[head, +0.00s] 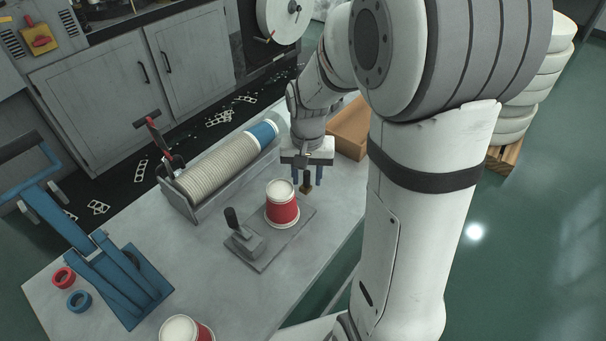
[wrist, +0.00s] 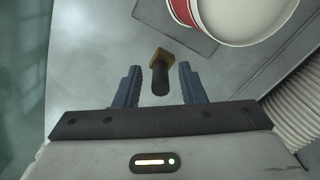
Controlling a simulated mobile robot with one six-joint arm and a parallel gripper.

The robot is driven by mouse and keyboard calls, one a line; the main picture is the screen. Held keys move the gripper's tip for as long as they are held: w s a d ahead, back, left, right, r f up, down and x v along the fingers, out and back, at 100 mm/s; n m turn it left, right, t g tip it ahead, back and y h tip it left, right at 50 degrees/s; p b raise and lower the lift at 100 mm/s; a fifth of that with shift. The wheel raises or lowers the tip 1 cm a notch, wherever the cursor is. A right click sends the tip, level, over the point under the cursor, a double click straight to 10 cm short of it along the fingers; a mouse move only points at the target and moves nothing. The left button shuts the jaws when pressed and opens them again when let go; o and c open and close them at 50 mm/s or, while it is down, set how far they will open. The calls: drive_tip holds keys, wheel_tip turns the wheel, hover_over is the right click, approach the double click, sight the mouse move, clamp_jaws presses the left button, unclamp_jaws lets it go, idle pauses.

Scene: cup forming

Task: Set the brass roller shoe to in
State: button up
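The brass roller shoe (wrist: 163,59) is a small brass block with a dark upright handle (wrist: 160,79). In the wrist view it lies between the two blue fingers of my gripper (wrist: 157,70), with a gap visible on each side of the handle. The gripper is open. In the head view the shoe (head: 306,187) shows below my gripper (head: 307,180), close to the far corner of a grey plate (head: 290,245). A red and white cup (head: 282,205) stands on that plate, beside the shoe; its rim (wrist: 225,38) shows in the wrist view.
A block with a black lever (head: 240,236) sits on the plate's near left end. A trough of stacked cups (head: 225,160) lies behind. A blue press (head: 110,270), red and blue rings, another cup (head: 186,330) and a brown box (head: 350,130) are on the table.

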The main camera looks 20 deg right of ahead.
clamp_jaws()
